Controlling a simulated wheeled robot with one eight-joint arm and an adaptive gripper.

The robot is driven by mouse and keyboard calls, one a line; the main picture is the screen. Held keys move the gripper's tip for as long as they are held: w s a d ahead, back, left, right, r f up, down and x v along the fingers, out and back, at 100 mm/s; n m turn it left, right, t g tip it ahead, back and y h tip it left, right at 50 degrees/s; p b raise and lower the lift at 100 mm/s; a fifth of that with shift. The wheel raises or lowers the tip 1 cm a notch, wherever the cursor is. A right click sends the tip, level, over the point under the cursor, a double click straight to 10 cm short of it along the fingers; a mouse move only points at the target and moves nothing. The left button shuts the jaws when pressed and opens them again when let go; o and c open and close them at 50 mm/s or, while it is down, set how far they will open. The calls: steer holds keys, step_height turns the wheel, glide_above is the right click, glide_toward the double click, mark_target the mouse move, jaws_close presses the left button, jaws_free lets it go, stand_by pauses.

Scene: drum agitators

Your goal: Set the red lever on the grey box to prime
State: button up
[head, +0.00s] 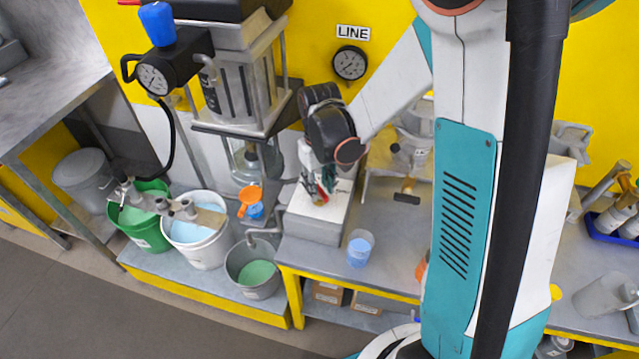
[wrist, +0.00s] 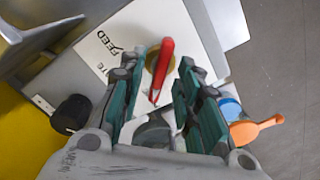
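The grey box (head: 314,226) stands on the bench's left end. In the wrist view its pale top plate (wrist: 105,48) carries the label FEED and another label partly hidden, ending in TE. No prime label is readable. The red lever (wrist: 162,68) sits on a round brass-coloured hub on this plate. In the head view a bit of the red lever (head: 321,197) shows below my gripper (head: 318,184). In the wrist view my gripper (wrist: 161,72) is open, with one teal-padded finger each side of the lever and visible gaps between.
A black knob (wrist: 71,113) is beside the plate. An orange scoop (head: 249,196) and blue cup lie left of the box. A clear beaker with blue liquid (head: 360,248) stands to its right. Buckets (head: 201,235) and the drum stand (head: 238,110) are at left.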

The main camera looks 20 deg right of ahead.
mark_target(320, 188)
step_height(320, 188, up, 12)
stand_by(0.6)
stand_by(0.4)
steer(key=s+r+m+t, duration=0.1)
steer(key=s+r+t, duration=0.2)
steer(key=s, duration=0.4)
steer(key=s+r+m+t, duration=0.1)
steer(key=s+r+t, duration=0.3)
steer(key=s, duration=0.4)
steer(key=shift+r, duration=0.2)
stand_by(1.8)
